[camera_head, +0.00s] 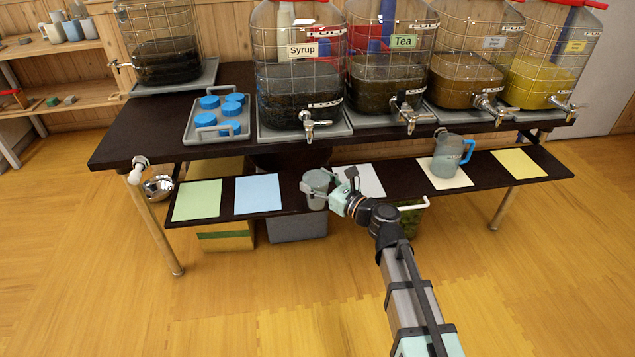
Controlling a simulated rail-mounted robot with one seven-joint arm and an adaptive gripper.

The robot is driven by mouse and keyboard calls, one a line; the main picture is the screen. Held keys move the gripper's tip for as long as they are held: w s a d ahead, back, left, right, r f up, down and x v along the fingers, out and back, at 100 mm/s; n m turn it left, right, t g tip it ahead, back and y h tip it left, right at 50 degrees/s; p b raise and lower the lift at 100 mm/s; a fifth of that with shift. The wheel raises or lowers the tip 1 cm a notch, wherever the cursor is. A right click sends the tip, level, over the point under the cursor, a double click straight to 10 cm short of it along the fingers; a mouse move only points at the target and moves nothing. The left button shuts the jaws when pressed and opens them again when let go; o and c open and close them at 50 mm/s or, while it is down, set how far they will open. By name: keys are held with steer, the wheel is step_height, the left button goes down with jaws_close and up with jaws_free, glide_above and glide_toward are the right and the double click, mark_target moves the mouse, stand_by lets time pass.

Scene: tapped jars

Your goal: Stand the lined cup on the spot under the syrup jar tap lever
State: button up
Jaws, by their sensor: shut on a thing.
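A grey cup (316,182) is at the low dark shelf, between the blue and white squares. My gripper (336,192) is shut on its right side. The cup looks roughly upright; I cannot tell whether its base touches the shelf, and any lines on it are too small to see. The jar labelled Syrup (290,85) stands on the table above. Its tap (308,124) is above and slightly left of the cup in the picture. The surface right under the cup is hidden.
The shelf (227,209) carries green (197,200), blue (257,194), white (368,180), cream (432,182) and yellow (519,164) squares. A blue-handled jug (447,157) stands on the cream one. The Tea jar (390,80) and its tap (406,116) are right of Syrup. Blue lids lie on a tray (193,128).

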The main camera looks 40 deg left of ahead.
mark_target(315, 179)
steer(key=shift+w+a+f+b, duration=0.25)
steer(key=shift+a+f, duration=0.05)
steer(key=shift+f, duration=0.2)
steer(key=shift+w+a+f+b, duration=0.2)
steer(key=shift+w+a+f, duration=0.05)
steer(key=shift+f, duration=0.2)
steer(key=shift+w+a+r, duration=0.15)
steer(key=shift+w+a, duration=0.35)
steer(key=shift+w+a+p, duration=0.9)
steer(key=shift+w+a, duration=1.8)
steer(key=shift+a, duration=0.2)
steer(key=shift+p, duration=0.3)
steer(key=shift+f+b, duration=0.3)
steer(key=shift+f, duration=0.2)
steer(key=o, duration=1.1)
steer(key=shift+d, duration=0.2)
